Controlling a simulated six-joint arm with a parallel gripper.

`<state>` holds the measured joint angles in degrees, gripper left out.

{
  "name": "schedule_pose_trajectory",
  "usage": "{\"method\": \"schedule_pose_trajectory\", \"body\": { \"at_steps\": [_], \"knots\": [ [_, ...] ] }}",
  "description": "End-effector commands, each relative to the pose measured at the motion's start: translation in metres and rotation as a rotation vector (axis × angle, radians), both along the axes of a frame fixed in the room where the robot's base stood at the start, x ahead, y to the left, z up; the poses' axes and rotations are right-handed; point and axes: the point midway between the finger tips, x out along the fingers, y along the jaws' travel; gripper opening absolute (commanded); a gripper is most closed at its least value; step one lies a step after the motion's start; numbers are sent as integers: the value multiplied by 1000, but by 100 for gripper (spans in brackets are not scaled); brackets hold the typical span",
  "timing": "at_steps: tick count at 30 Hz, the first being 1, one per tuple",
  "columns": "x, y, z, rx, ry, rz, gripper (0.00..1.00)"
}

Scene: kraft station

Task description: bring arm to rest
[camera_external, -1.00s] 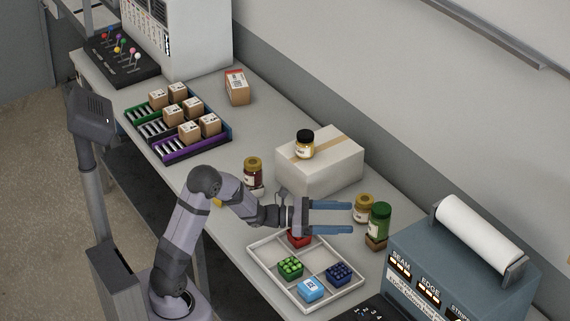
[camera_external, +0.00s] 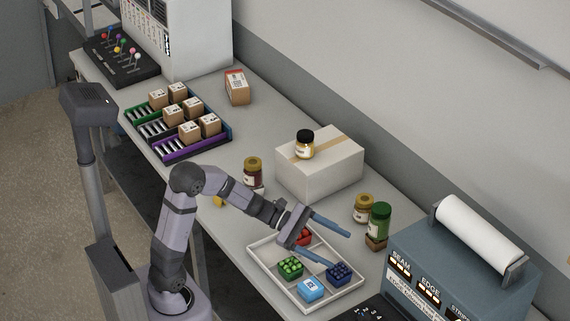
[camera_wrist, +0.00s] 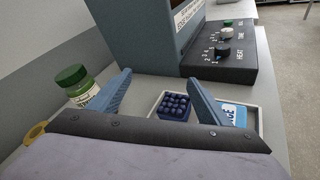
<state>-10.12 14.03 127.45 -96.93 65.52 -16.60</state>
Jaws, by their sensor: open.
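My gripper (camera_external: 341,250) is open and empty, with its two blue fingers spread above the white tray, pointing right and down. In the wrist view the fingers of my gripper (camera_wrist: 165,98) stand apart with nothing held between them. The arm is bent at the elbow and reaches out over the bench. In the wrist view a blue box of dark berries (camera_wrist: 174,106) shows beyond and between the fingers, lower down in the tray.
The divided white tray (camera_external: 262,262) holds a red box, a green box (camera_external: 290,268), a light blue box (camera_external: 311,289) and the berry box. A green-lidded jar (camera_external: 379,221) and a gold-lidded jar (camera_external: 363,207) stand right. A white carton (camera_external: 318,172) bears a black-lidded jar (camera_external: 305,144). A grey-blue machine (camera_external: 440,265) stands front right.

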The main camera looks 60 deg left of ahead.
Motion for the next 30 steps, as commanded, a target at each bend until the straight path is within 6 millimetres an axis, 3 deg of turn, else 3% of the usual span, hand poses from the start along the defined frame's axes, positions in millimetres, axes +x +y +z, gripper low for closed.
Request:
{"method": "schedule_pose_trajectory", "body": {
  "at_steps": [3, 7, 15, 22, 30],
  "knots": [
    [-51, -18, 3, 215, -92, -202, 71],
    [-97, -20, -5, 428, -189, -395, 71],
    [-167, 24, -54, 791, -214, -734, 71],
    [-207, 83, -72, 1090, -298, -1051, 71],
    [-222, 138, -73, 1333, -414, -1350, 71]
  ]
}}
